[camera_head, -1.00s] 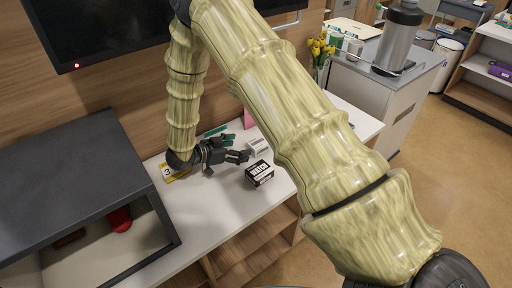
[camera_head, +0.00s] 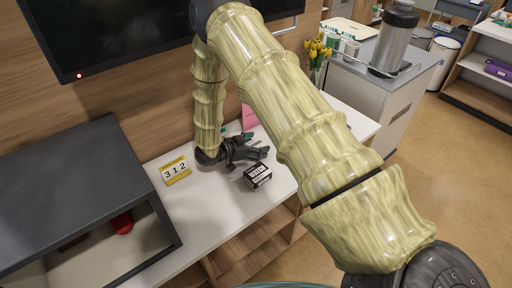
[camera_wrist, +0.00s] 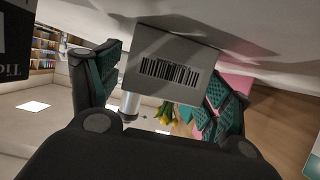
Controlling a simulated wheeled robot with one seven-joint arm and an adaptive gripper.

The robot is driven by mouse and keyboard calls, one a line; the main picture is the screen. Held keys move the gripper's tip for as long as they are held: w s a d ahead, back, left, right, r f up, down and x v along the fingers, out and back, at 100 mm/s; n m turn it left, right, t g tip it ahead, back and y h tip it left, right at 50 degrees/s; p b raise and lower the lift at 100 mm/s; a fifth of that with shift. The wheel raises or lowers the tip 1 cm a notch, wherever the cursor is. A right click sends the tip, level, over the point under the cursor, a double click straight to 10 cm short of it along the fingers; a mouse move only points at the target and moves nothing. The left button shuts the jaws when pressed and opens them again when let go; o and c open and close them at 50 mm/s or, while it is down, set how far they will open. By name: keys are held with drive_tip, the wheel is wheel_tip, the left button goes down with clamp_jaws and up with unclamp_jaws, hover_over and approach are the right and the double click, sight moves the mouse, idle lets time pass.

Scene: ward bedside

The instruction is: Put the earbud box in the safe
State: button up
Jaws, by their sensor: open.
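The safe (camera_head: 70,185) is the dark grey cabinet at the left of the head view, with an open front. A pale grey box with a barcode (camera_wrist: 170,66), likely the earbud box, shows in the wrist view between my fingers. My gripper (camera_head: 254,150) is low over the white counter, its open fingers on either side of this box; the wrist view also shows my gripper (camera_wrist: 165,85). I cannot tell whether a finger touches the box. In the head view my gripper hides most or all of it.
A black watch box (camera_head: 257,175) stands close in front of my gripper. A yellow-and-white 312 sign (camera_head: 175,170) stands between gripper and safe. A red object (camera_head: 122,223) is inside the safe. A pink item (camera_head: 249,118) and yellow flowers (camera_head: 316,50) are behind.

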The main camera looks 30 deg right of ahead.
drive_tip(key=shift+c, duration=0.4)
drive_tip(key=c, duration=1.1)
drive_tip(key=shift+r, duration=0.1)
